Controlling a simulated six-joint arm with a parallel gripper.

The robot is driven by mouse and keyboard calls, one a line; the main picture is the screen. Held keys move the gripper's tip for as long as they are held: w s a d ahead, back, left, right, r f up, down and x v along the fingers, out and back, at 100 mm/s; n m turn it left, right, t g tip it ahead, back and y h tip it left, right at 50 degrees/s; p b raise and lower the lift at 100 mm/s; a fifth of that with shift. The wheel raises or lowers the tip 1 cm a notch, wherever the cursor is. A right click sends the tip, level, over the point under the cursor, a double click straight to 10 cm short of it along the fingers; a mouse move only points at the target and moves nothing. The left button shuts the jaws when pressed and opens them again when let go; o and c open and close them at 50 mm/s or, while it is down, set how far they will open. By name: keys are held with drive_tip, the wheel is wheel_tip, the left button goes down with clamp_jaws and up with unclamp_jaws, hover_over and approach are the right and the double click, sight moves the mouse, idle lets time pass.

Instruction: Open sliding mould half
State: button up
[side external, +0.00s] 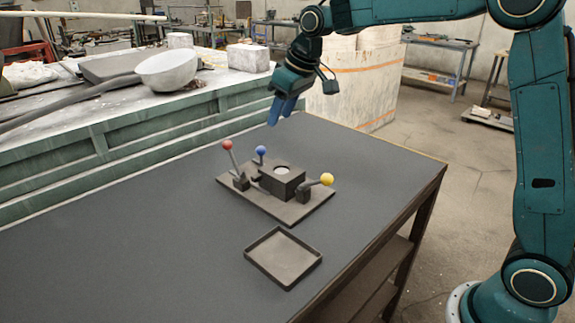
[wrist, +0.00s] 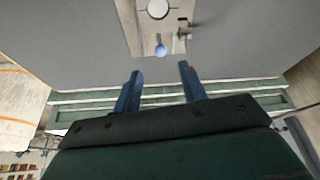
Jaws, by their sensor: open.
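The dark mould block (side external: 282,178) sits on a base plate (side external: 290,212) on the table, with a pale round spot in its top. A lever with a red ball (side external: 227,145) stands at the plate's left, one with a blue ball (side external: 261,151) behind the block, and one with a yellow ball (side external: 327,179) at the right. In the wrist view the blue ball (wrist: 161,50) and the mould block (wrist: 157,24) show beyond the fingers. My gripper (side external: 279,112) is open and empty, above the table's back edge and apart from the mould. It also shows in the wrist view (wrist: 158,80).
An empty shallow tray (side external: 283,282) lies on the table in front of the mould. The dark table top (side external: 150,255) is clear at the left.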

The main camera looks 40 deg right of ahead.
sight(264, 148)
drive_tip(key=shift+w+f, duration=0.35)
drive_tip(key=shift+w, duration=0.3)
drive_tip(key=x, duration=1.3)
drive_tip(key=shift+w+a+f, duration=0.1)
drive_tip(key=shift+a+f, duration=0.05)
drive_tip(key=shift+f, duration=0.25)
drive_tip(key=shift+c, duration=0.4)
clamp_jaws()
